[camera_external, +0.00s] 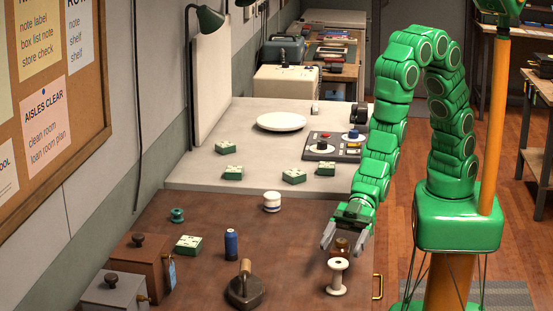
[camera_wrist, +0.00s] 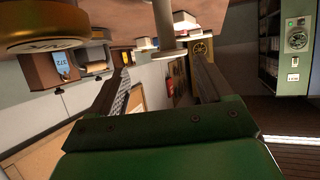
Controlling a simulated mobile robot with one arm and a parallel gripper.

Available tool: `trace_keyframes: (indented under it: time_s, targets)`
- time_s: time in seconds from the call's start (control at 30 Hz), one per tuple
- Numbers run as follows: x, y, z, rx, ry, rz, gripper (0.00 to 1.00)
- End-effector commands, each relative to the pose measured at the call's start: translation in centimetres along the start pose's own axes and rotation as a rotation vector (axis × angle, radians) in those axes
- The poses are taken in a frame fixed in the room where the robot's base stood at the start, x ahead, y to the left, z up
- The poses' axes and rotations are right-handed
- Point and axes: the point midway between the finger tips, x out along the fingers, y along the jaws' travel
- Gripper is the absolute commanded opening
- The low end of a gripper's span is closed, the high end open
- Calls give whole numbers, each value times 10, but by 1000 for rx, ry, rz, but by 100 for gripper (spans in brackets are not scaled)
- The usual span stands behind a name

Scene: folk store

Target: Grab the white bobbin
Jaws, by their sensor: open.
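The white bobbin (camera_external: 337,278) stands upright near the front right of the brown tabletop (camera_external: 200,280). It has a narrow waist and wide flanges. My gripper (camera_external: 343,241) is open and empty, behind and above the bobbin. In the wrist view, the gripper's two fingers (camera_wrist: 160,62) are spread apart. A pale stem with a flange, which looks like the white bobbin (camera_wrist: 164,20), shows beyond them at the top middle, apart from both fingers.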

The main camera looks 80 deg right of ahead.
Motion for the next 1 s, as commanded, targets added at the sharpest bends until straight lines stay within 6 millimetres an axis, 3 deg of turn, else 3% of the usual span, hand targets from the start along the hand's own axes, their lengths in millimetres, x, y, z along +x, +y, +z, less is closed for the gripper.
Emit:
trace_keyframes:
  time_s: [0.13,0.73,1.0]
  targets:
    - [6,-10,0,-2,17,-19,80]
    - [38,-11,-2,-2,18,-18,80]
    - [66,-14,-2,-2,16,-20,80]
